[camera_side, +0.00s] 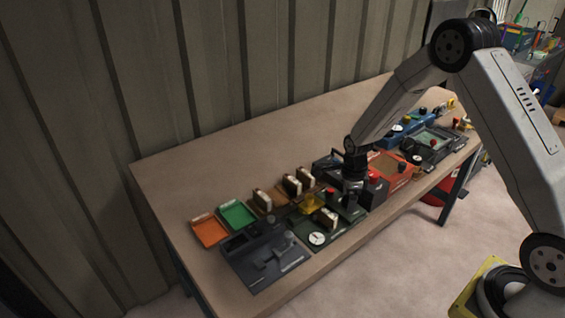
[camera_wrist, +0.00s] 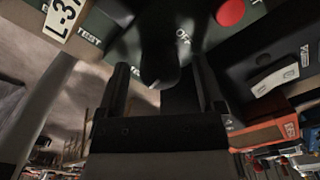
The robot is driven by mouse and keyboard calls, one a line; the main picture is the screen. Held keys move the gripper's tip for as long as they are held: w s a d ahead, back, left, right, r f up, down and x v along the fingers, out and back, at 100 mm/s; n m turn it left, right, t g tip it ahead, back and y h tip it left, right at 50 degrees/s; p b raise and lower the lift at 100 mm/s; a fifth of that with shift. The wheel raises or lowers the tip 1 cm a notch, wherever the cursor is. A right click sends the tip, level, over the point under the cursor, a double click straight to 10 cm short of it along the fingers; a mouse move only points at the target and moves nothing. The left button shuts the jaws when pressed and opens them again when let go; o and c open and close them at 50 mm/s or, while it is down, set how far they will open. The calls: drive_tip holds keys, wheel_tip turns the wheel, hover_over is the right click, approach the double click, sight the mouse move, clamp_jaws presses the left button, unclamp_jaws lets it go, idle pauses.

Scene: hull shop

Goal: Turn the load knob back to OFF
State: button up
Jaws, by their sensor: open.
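A dark load knob (camera_wrist: 160,50) sits on a dark green panel (camera_wrist: 115,28) in the wrist view. Its long grip hangs down in the picture, between the two fingers of my gripper (camera_wrist: 162,68). The fingers are apart, one on each side of the knob; I cannot tell whether either touches it. A "TEST" label shows left of the knob, and a partly hidden label, perhaps "OFF", shows right of it. In the side view my gripper (camera_side: 353,192) points down over the green panel (camera_side: 349,213) and hides the knob.
A red button (camera_wrist: 230,12) and a white tag marked "L-3" (camera_wrist: 62,18) are close to the knob. In the side view, a grey fixture (camera_side: 262,262), a green tray (camera_side: 237,215) and an orange tray (camera_side: 208,230) stand left. A red-orange box (camera_side: 390,168) stands right. The table's back left is bare.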

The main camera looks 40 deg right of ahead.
clamp_jaws()
